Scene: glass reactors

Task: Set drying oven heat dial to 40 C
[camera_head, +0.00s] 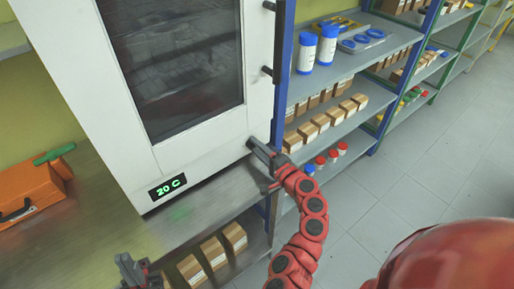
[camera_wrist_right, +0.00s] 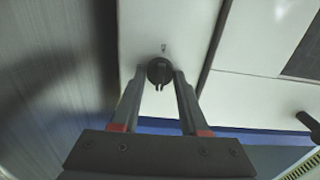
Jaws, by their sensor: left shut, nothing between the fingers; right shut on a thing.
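The white drying oven (camera_head: 205,150) stands on a metal bench. Its green display (camera_head: 167,187) reads 20 C. The black round heat dial (camera_wrist_right: 160,70) is on a white panel of the oven, below a small mark. My right gripper (camera_head: 258,149) reaches the oven's lower right side. In the right wrist view its two fingers (camera_wrist_right: 159,85) are on either side of the dial and shut on it. My left gripper (camera_head: 131,268) is low at the bottom left, away from the oven, shut and empty.
An orange case (camera_head: 28,195) with a green-handled tool sits on the bench (camera_head: 105,215) at the left. Blue shelves (camera_head: 345,70) with bottles and small boxes stand at the right. Boxes (camera_head: 213,253) sit on a lower shelf under the bench. The floor (camera_head: 440,160) at the right is clear.

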